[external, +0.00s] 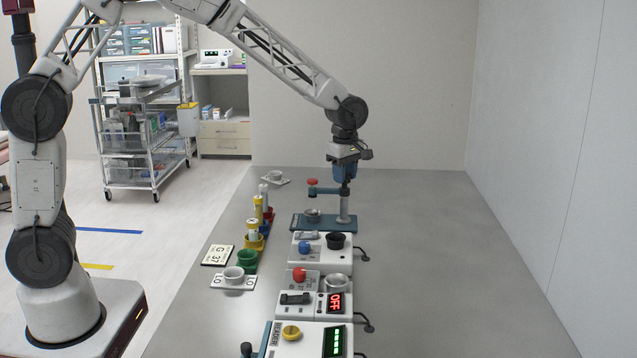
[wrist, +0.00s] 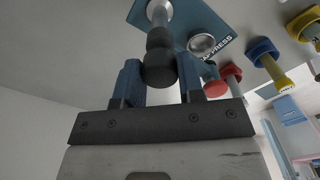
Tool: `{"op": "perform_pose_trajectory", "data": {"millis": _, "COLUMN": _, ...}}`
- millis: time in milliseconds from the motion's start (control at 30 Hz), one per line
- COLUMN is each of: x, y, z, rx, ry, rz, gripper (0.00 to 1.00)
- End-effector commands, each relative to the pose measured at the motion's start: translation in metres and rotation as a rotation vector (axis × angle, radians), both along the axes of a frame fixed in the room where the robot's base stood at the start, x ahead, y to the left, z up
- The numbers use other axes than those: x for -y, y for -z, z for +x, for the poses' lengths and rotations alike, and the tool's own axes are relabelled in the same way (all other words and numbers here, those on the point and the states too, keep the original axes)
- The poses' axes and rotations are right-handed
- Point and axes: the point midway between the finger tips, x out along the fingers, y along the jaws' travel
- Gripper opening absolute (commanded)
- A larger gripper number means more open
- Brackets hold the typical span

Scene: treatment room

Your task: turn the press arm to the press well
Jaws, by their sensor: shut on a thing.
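The press stands on a teal base (external: 322,222), with a grey column at its right end (external: 345,205). The metal press well (external: 312,215) sits on the base, left of the column; it also shows in the wrist view (wrist: 201,44). The teal press arm (external: 327,190) reaches left from the column and carries a red head (external: 312,182). The head appears roughly above the well; exact alignment is unclear. My gripper (external: 344,176) is at the column top, pointing down. In the wrist view its blue fingers (wrist: 162,82) are shut on the dark knob (wrist: 159,62) there.
Nearer the camera are devices with a blue knob (external: 305,248), a red knob (external: 299,274), an OFF display (external: 335,302) and a yellow knob (external: 291,332). Coloured holders, including a green one (external: 247,260), stand to the left. The table (external: 430,260) is clear at right.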

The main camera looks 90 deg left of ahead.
Motion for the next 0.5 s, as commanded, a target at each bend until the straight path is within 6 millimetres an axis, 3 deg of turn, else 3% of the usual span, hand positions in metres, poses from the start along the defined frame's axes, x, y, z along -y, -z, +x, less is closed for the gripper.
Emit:
{"op": "perform_pose_trajectory", "data": {"millis": 67, "x": -0.0001, "y": -0.0009, "z": 0.0004, "rx": 0.001, "ry": 0.000, "rz": 0.001, "gripper": 0.00}}
{"op": "perform_pose_trajectory", "data": {"millis": 100, "x": -0.0001, "y": -0.0009, "z": 0.0004, "rx": 0.001, "ry": 0.000, "rz": 0.001, "gripper": 0.37}}
{"op": "perform_pose_trajectory", "data": {"millis": 267, "x": -0.0001, "y": -0.0006, "z": 0.0002, "rx": 0.001, "ry": 0.001, "rz": 0.001, "gripper": 0.61}}
{"op": "perform_pose_trajectory", "data": {"millis": 500, "x": 0.0000, "y": -0.0004, "z": 0.0001, "rx": 0.001, "ry": 0.001, "rz": 0.001, "gripper": 0.61}}
